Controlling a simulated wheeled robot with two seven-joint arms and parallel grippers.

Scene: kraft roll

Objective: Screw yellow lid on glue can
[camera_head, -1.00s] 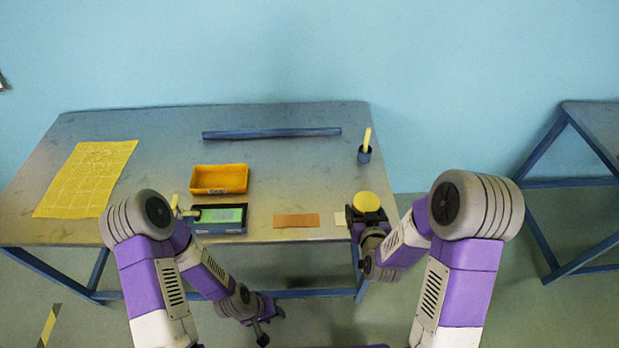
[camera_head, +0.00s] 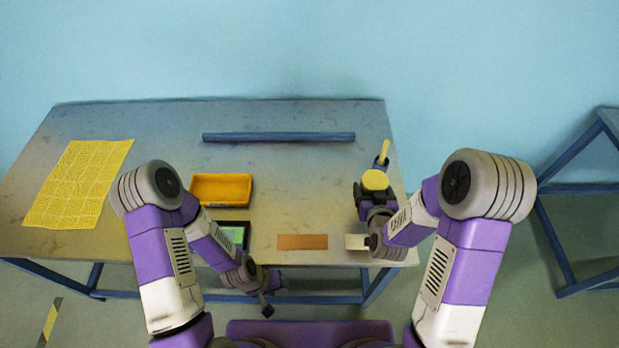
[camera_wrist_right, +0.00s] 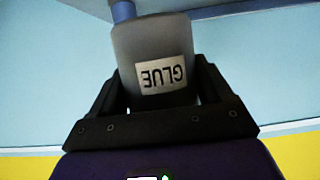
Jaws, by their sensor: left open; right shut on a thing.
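My right gripper (camera_head: 375,190) is shut on the grey glue can, above the right part of the table. In the right wrist view the glue can (camera_wrist_right: 152,50) sits between the two dark fingers (camera_wrist_right: 155,90), its GLUE label upside down in the picture. In the head view the round yellow lid (camera_head: 375,180) shows over the can's top and hides most of the can. I cannot tell whether it is screwed tight. My left gripper (camera_head: 266,291) is open and empty, low in front of the table's front edge.
A blue cup with a yellow-handled tool (camera_head: 383,153) stands just behind the right gripper. On the table (camera_head: 300,190) are an orange tray (camera_head: 221,190), a dark tray with green inside (camera_head: 236,235), a brown strip (camera_head: 302,242), a white pad (camera_head: 356,242) and a blue bar (camera_head: 280,137).

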